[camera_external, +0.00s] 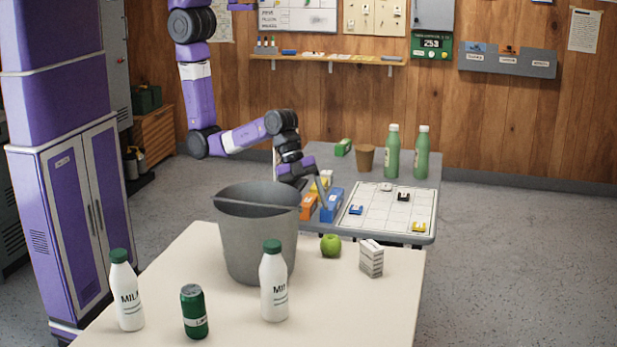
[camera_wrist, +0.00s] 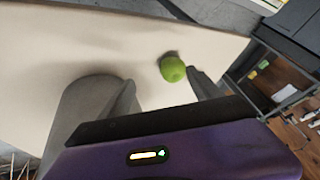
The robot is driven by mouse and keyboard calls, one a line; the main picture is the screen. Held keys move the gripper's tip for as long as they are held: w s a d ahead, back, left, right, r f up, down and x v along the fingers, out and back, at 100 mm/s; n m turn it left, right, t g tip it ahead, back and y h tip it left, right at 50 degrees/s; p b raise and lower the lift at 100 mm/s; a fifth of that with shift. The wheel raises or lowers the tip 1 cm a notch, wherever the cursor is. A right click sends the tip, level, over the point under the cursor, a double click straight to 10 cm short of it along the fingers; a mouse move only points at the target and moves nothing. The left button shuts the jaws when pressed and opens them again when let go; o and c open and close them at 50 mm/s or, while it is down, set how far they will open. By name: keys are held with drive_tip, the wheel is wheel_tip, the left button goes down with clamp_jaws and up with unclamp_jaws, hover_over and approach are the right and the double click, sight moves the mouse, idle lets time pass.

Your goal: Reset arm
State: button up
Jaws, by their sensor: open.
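My gripper (camera_external: 311,188) is open and hangs from my bent purple arm, just behind and right of the grey bucket's rim in the external view. The bucket hides part of it. In the wrist view my gripper (camera_wrist: 160,90) shows two dark fingers spread apart, with nothing held between them. A green apple (camera_wrist: 172,68) appears near the right finger, on the pale table (camera_wrist: 90,40). In the external view the apple (camera_external: 330,245) rests on that table, right of the bucket (camera_external: 255,245), apart from my gripper.
Two milk bottles (camera_external: 127,295) (camera_external: 274,285), a green can (camera_external: 194,312) and a small white box (camera_external: 371,259) stand on the near table.

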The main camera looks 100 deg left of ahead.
drive_tip(key=s+a+f+n, duration=0.1)
drive_tip(key=s, duration=0.1)
drive_tip(key=s+a+f+n+t, duration=0.1)
drive_tip(key=s+f, duration=0.1)
drive_tip(key=s, duration=0.1)
drive_tip(key=s+a+f, duration=0.1)
drive_tip(key=s, duration=0.2)
drive_tip(key=shift+s+a+f+n+t+h, duration=0.1)
drive_tip(key=shift+f+n+t+h, duration=0.2)
drive_tip(key=shift+n+t+h, duration=0.1)
drive_tip(key=s+a+t+y+p, duration=0.25)
drive_tip(key=s+a+y, duration=0.2)
drive_tip(key=s, duration=0.35)
drive_tip(key=s+a+r+n+t, duration=0.2)
drive_tip(key=s+a+r+n, duration=0.1)
drive_tip(key=r, duration=0.4)
drive_tip(key=s+a+r+n+t, duration=0.1)
drive_tip(key=s+a+r+n, duration=0.2)
drive_tip(key=r, duration=0.4)
drive_tip(key=s+a+r+n+t+p, duration=0.1)
drive_tip(key=s+a+r+n+t, duration=0.1)
drive_tip(key=s+a+r+n, duration=0.2)
wheel_tip(320, 180, up, 3)
drive_tip(key=shift+s+a+r+t, duration=0.15)
drive_tip(key=shift+s+a+t, duration=0.3)
drive_tip(key=shift+a, duration=0.8)
drive_tip(key=shift+s, duration=0.1)
